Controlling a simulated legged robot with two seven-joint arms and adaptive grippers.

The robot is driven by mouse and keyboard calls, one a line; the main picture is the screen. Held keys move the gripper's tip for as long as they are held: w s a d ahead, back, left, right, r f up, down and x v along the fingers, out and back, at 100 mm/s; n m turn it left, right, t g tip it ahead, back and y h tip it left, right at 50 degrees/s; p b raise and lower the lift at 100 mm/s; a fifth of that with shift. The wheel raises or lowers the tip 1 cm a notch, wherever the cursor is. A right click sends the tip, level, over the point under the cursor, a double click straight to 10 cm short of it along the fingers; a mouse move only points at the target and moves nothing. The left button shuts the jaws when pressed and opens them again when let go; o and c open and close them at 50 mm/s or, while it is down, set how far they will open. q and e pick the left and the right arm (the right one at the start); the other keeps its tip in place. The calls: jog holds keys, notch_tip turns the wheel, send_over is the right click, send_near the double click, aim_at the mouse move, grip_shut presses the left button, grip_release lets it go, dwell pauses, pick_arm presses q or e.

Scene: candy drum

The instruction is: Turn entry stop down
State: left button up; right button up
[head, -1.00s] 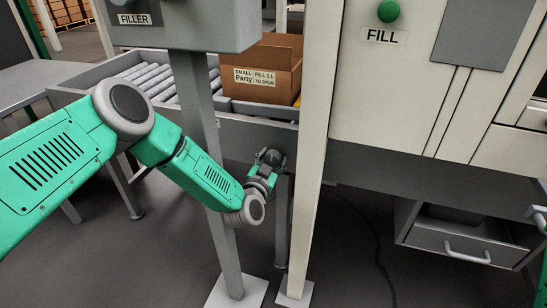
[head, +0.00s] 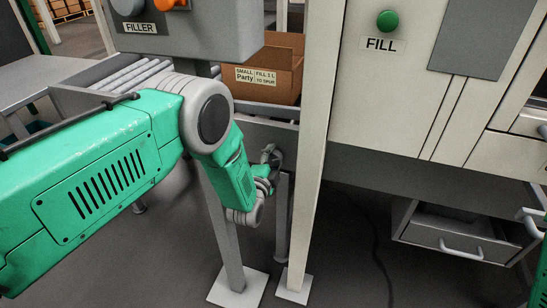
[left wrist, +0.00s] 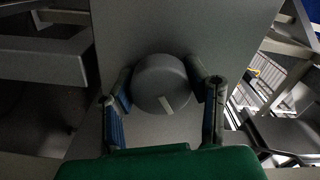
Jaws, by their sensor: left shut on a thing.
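A round grey knob (left wrist: 161,84) with a pale pointer mark sits on a grey panel in the left wrist view. Its mark lies near the lower edge and points down, slightly right, in that view. My left gripper (left wrist: 167,92) has a finger on each side of the knob and is shut on it. My right gripper does not show.
A carton (head: 268,83) stands on the roller conveyor (head: 150,73). The filler box (head: 205,30) on its grey post (head: 222,225) and a pale upright (head: 310,170) stand close around my left arm. The fill cabinet (head: 400,100) with its green button is at right, above a drawer (head: 465,235).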

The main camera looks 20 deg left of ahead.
pick_arm(q)
jog(key=m, duration=0.2)
jog(key=m+b, duration=0.1)
jog(key=m, duration=0.1)
jog(key=shift+s+d+f, duration=0.1)
jog(key=shift+d+f, duration=0.1)
jog(key=shift+m+b, duration=0.35)
jog(key=shift+m, duration=0.65)
jog(key=shift+s+f, duration=0.1)
jog(key=shift+f, duration=0.05)
jog(key=o, duration=1.2)
jog(key=shift+d, duration=0.1)
jog(key=shift+r, duration=0.25)
